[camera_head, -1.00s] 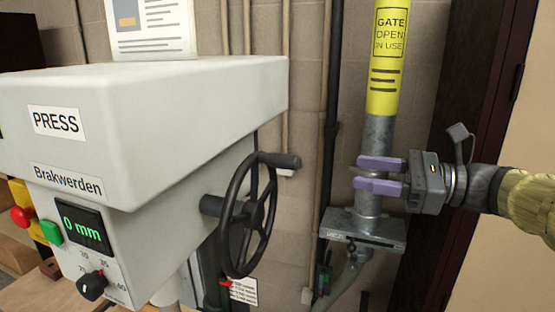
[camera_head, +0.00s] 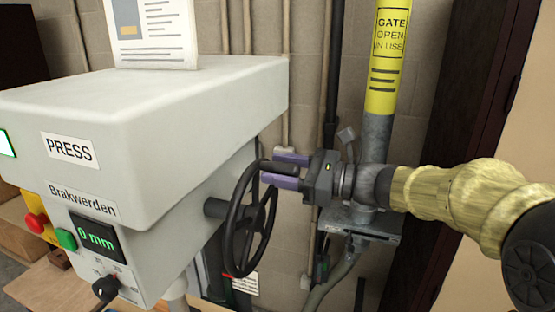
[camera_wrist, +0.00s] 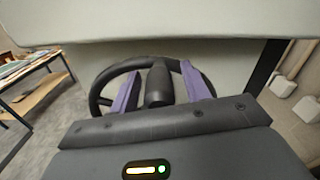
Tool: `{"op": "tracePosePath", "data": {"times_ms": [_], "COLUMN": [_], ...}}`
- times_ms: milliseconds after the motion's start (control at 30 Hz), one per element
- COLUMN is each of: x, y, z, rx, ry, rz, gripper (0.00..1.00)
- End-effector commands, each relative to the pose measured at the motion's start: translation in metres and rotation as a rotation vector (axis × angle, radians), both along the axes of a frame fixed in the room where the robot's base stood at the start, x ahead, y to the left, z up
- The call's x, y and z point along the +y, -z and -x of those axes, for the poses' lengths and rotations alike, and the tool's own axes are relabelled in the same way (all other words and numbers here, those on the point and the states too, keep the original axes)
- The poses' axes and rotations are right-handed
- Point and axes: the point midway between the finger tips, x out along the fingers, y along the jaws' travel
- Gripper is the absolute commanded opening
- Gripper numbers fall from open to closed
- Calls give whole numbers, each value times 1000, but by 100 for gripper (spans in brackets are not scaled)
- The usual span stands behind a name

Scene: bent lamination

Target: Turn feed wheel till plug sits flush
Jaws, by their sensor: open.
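The black feed wheel (camera_head: 236,240) is on the right side of the grey press (camera_head: 180,120), with its handle knob (camera_head: 280,168) at the top of the rim. My gripper (camera_head: 284,170) is open, its two purple fingers on either side of the knob. In the wrist view the knob (camera_wrist: 158,84) stands between the spread fingers, and the wheel rim (camera_wrist: 105,82) curves behind. I cannot tell whether a finger touches the knob. The press display (camera_head: 96,236) reads 0 mm. No plug can be made out in either view.
A pipe with a yellow gate label (camera_head: 391,60) stands behind my arm, with a grey gate plate (camera_head: 362,222) below. Red (camera_head: 36,222) and green (camera_head: 66,239) buttons are on the press front. A workbench (camera_wrist: 35,85) shows at left in the wrist view.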

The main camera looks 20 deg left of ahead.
Motion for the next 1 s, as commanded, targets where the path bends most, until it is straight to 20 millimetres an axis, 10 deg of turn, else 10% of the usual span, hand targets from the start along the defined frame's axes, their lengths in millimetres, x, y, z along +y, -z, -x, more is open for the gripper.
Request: {"op": "tracePosePath", "data": {"times_ms": [367,600,1000], "x": [8,8,12], "y": [1,0,1], "z": [-1,-1,3], "rx": [0,0,-17], "ry": [1,1,-6], "rz": [1,1,1], "gripper": [47,2,0]}}
